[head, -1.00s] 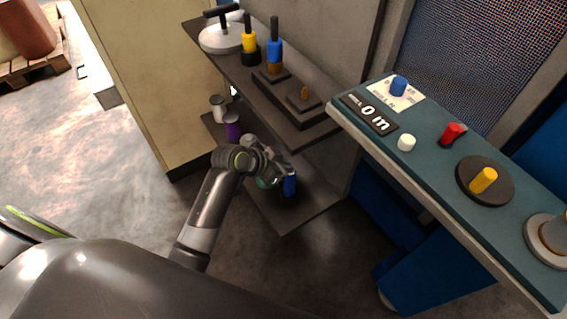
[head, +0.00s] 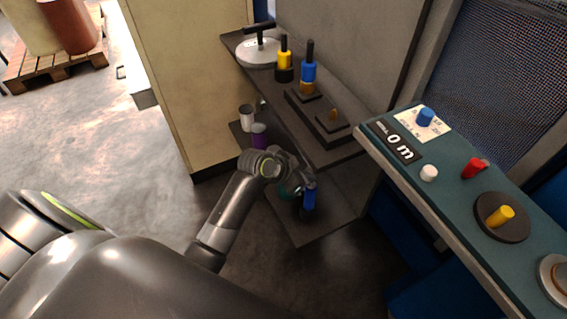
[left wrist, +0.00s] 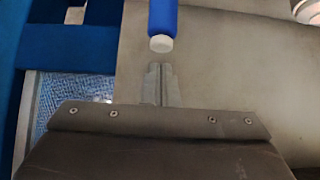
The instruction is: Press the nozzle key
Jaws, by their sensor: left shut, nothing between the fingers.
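A blue cylinder with a white tip shows close up in the left wrist view; the blue body (left wrist: 163,18) comes in from the top edge and the white tip (left wrist: 161,43) points at my fingers. No label tells whether this tip is the nozzle key. My left gripper (left wrist: 161,68) is shut and empty, its fingertips just short of the tip in the picture; I cannot tell if they touch. In the head view a blue cylinder (head: 309,200) stands over the lower shelf beside my left gripper (head: 308,180), partly hidden by it. My right gripper is not in view.
The upper shelf (head: 262,88) holds a white round piece, yellow and blue handled tools and dark blocks. A purple can (head: 259,135) and a grey can (head: 246,117) stand on the lower shelf. A teal panel (head: 450,190) with coloured knobs lies right.

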